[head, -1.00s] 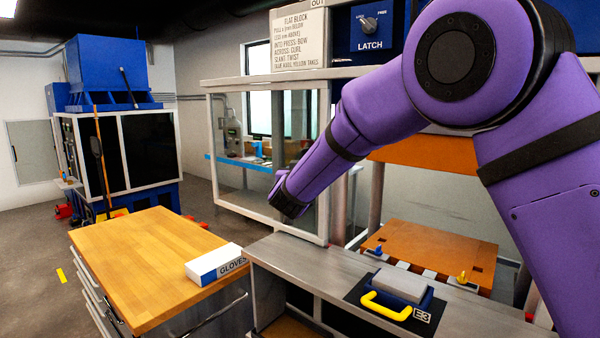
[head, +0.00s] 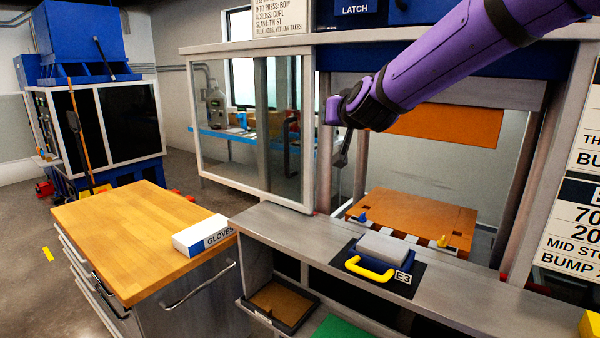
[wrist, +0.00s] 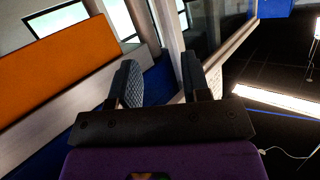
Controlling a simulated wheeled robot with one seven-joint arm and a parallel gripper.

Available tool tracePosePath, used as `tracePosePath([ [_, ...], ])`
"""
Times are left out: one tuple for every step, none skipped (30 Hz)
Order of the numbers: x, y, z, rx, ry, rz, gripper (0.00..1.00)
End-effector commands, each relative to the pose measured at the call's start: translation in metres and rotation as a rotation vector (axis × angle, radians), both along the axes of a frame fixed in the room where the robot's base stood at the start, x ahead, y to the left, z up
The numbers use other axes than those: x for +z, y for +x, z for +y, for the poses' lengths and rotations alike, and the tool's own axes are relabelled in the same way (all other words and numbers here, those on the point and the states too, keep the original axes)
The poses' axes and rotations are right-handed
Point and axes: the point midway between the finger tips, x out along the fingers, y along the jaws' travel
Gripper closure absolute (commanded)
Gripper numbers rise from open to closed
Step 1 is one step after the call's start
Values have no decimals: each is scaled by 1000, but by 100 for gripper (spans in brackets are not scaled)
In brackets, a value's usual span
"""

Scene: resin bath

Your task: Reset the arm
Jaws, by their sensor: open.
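My purple arm reaches in from the upper right in the head view. My gripper (head: 335,110) is at its end, in the air in front of the press opening, above the steel counter. In the wrist view, the two padded fingers of my gripper (wrist: 160,82) stand apart with nothing between them. They point up past the orange press plate (wrist: 55,70) toward the frame and window.
A grey block in a blue holder with a yellow handle (head: 370,268) sits on the steel counter (head: 290,232). An orange lower plate (head: 415,215) lies behind it. A glove box (head: 203,236) rests on the wooden bench (head: 130,235). A glass panel (head: 285,125) stands left of the opening.

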Motion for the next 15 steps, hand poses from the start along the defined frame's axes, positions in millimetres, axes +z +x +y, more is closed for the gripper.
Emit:
tracePosePath([
  [7,-16,-16,13,3,28,57],
  [9,-25,-24,23,2,48,57],
  [10,-37,-34,35,1,76,57],
  [12,-47,-41,45,-2,96,57],
  [12,-57,-49,51,-3,118,57],
  [13,-71,-58,60,-8,147,57],
  [12,-81,-66,65,-12,169,57],
  [12,-92,-73,70,-16,191,57],
  [11,-107,-83,74,-21,223,57],
  [10,-118,-90,77,-27,246,57],
  [8,-130,-97,78,-33,269,57],
  [5,-145,-106,78,-40,302,57],
  [4,-157,-113,78,-48,325,57],
  [1,-170,-119,76,-53,351,57],
  [-2,-186,-128,72,-64,382,57],
])
